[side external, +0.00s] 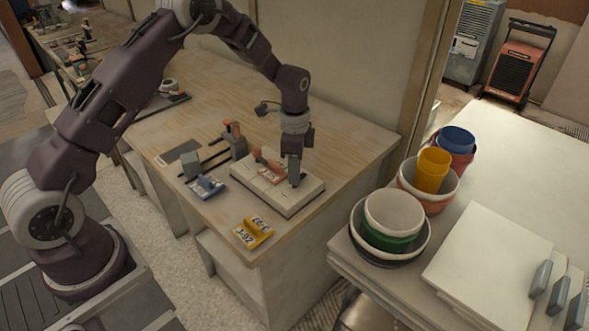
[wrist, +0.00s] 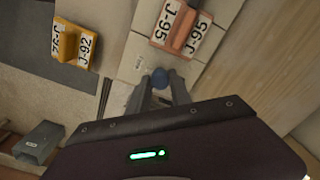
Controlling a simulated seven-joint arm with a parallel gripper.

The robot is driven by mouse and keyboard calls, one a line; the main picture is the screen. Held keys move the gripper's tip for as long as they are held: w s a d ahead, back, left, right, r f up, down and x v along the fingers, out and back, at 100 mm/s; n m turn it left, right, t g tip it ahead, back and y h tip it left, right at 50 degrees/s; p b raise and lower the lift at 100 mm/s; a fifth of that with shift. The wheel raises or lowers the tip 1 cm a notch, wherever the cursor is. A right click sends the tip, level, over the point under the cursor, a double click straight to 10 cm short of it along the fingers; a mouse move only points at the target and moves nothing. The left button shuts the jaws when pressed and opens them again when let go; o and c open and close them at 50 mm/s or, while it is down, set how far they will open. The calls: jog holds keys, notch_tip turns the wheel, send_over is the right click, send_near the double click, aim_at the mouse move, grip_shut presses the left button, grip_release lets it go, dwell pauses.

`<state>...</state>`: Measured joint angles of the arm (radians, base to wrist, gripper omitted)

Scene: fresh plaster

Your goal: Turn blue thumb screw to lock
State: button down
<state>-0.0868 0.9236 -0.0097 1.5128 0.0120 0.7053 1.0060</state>
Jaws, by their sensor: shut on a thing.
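An orange block marked J-95 (wrist: 186,28) lies on the fixture beside the screw; the orange block also shows in the side view (side external: 270,174).
A yellow block (side external: 252,232) sits near the table's front corner, and a blue block (side external: 206,187) lies left of the fixture. A dark clamp-like tool (side external: 238,143) stands behind. Bowls and cups (side external: 392,222) are on a separate white table at right. The wooden table is clear behind the fixture.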

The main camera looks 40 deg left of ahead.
jog(key=n, duration=0.4)
jog(key=shift+n, duration=0.3)
jog(key=n, duration=0.4)
jog(key=shift+n, duration=0.3)
jog(key=n, duration=0.4)
jog(key=shift+n, duration=2)
jog(key=c, duration=1.2)
grip_release()
jog(key=shift+o, duration=0.2)
notch_tip(320, 180, up, 7)
jog(key=shift+r, duration=0.1)
